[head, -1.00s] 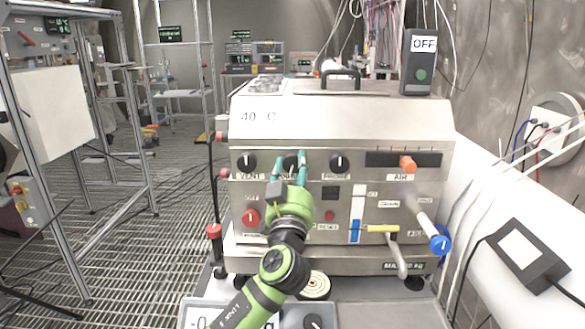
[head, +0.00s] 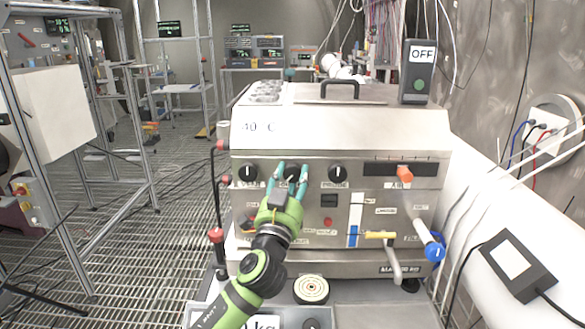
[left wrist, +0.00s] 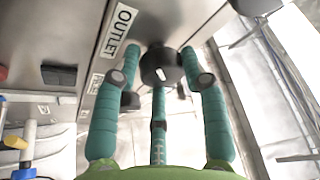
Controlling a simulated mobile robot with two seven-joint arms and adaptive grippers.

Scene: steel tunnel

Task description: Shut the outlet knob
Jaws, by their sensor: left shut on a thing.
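The steel machine (head: 340,125) stands ahead with a row of three black knobs. The outlet knob (head: 291,172) is the middle one, partly covered by my left gripper. My left gripper (head: 291,174) has its teal fingers closed around this knob. In the left wrist view, the black outlet knob (left wrist: 160,67) sits between the fingertips of my left gripper (left wrist: 163,78), with a short white mark on its face. The white OUTLET label (left wrist: 118,31) is beside it. My right gripper is not in view.
Other black knobs sit left (head: 247,173) and right (head: 338,173) of it. An orange slider (head: 404,174), a yellow-handled lever (head: 380,235) and a blue-ended handle (head: 434,252) are further right. A thick white pipe (head: 490,220) runs along the right.

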